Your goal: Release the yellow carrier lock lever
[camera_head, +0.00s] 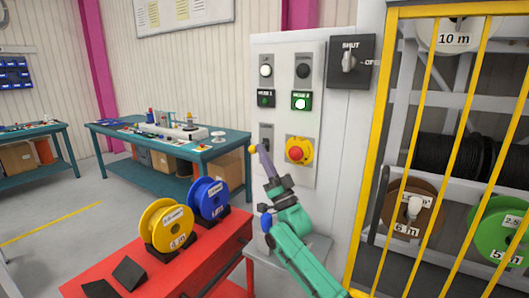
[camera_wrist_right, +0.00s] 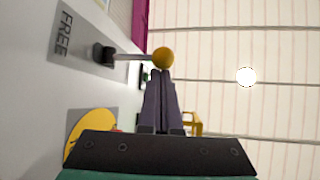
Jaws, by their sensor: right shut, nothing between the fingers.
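The carrier lock lever is a thin metal rod with a yellow ball knob (camera_wrist_right: 163,57), standing out from a dark pivot on the grey panel. The word FREE is printed beside the pivot. In the head view the knob (camera_head: 253,149) shows small, just left of my right fingertips. My right gripper (camera_wrist_right: 162,76) is shut and empty, its purple-grey fingertips right at the knob. I cannot tell if they touch it. In the head view the right gripper (camera_head: 263,153) reaches up in front of the panel. My left gripper is not in view.
A red emergency button on a yellow plate (camera_head: 299,150) sits just right of the gripper. A SHUT/OPEN switch (camera_head: 350,61) is higher up. A yellow-barred cage (camera_head: 382,150) stands at the right. A red table (camera_head: 205,262) holds yellow (camera_head: 166,227) and blue (camera_head: 208,199) reels.

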